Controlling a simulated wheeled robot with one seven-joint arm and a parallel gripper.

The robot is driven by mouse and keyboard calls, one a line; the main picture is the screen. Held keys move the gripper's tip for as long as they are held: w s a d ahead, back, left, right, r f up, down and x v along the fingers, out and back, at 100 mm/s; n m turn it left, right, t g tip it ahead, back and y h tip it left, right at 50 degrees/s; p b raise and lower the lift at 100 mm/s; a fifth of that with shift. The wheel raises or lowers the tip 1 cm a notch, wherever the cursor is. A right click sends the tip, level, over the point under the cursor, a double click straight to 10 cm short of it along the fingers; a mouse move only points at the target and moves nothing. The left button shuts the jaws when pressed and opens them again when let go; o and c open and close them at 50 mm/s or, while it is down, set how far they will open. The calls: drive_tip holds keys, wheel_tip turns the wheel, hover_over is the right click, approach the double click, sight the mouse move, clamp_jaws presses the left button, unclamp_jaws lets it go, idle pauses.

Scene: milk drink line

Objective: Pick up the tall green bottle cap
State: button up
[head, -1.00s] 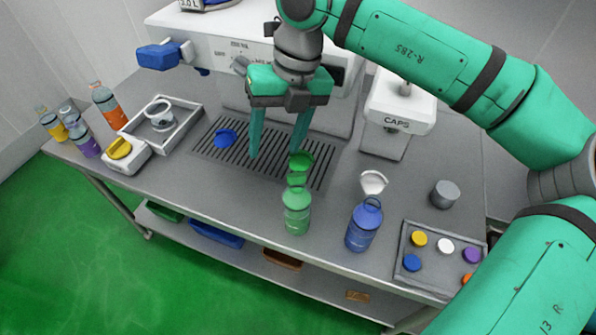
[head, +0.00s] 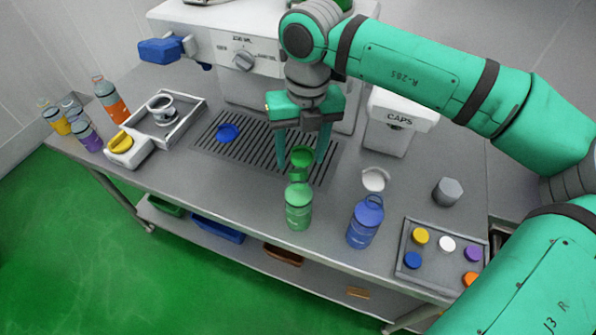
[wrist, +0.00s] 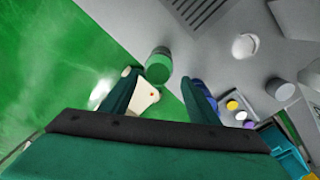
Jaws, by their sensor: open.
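A bright green cap-like piece (head: 301,157) shows just above the translucent green bottle (head: 298,210) in the head view. I cannot tell whether it sits on the bottle or stands behind it. My gripper (head: 301,165) is open and points down, its fingers appearing on either side of the green piece. Nothing is held. In the wrist view a green cylinder with a bright round end (wrist: 158,70) lies between and a little beyond the fingertips. I cannot tell how far below them it is.
A blue bottle (head: 364,224) and a white cup-like piece (head: 374,179) stand to the right. A tray (head: 408,273) holds several small caps. A grey cylinder (head: 446,191) stands nearby. The slotted grate (head: 262,150) with a blue piece (head: 228,132) lies to the left. The table's front edge is close.

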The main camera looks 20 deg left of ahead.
sight(298, 171)
drive_tip(key=f, duration=0.3)
drive_tip(key=shift+s+a+f, duration=0.2)
drive_tip(key=shift+s+f, duration=0.05)
drive_tip(key=shift+f, duration=0.15)
drive_tip(key=c, duration=1.2)
drive_tip(key=shift+r, duration=0.1)
